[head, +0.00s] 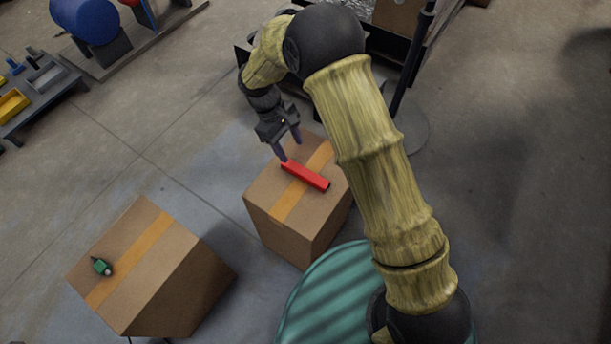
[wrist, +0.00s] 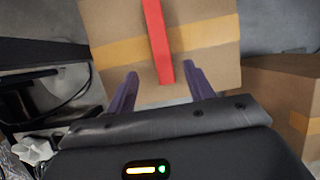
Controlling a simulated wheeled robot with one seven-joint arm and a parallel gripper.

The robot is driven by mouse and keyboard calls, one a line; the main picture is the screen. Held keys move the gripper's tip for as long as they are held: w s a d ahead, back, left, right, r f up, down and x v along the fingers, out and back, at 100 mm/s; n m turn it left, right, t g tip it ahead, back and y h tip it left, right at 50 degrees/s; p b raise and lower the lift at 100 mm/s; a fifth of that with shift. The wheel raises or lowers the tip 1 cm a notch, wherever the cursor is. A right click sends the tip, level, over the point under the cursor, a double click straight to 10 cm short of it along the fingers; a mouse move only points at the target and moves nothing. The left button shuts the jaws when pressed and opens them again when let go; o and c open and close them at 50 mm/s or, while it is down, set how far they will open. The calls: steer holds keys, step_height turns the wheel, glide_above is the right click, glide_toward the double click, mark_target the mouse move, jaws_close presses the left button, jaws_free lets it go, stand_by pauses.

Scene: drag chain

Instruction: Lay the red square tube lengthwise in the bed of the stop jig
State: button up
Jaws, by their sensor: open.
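The red square tube (head: 306,176) lies on top of a cardboard box (head: 272,197), across its tan tape strip. In the wrist view the red tube (wrist: 158,40) runs upward from between the finger tips. My gripper (head: 289,152) is open, with its two purple fingers by the far left end of the tube. In the wrist view my gripper (wrist: 163,82) has a finger on each side of the tube's near end, with gaps on both sides. Whether the fingers are at the tube's height, I cannot tell. I cannot make out the stop jig for certain.
A second cardboard box (head: 160,285) with a small green object (head: 102,266) on it stands at the lower left. A low bench with a yellow bin (head: 13,105) is at the far left. A blue drum (head: 86,20) is at the upper left. Open floor lies between.

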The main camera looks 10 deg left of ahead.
mark_target(301, 169)
steer(key=shift+b+x, duration=0.3)
steer(key=shift+x, duration=1.6)
steer(key=b+x, duration=0.2)
steer(key=x, duration=0.3)
steer(key=shift+s+f, duration=0.15)
jaws_close()
step_height(301, 169, up, 10)
steer(key=p, duration=0.3)
steer(key=shift+a, duration=0.1)
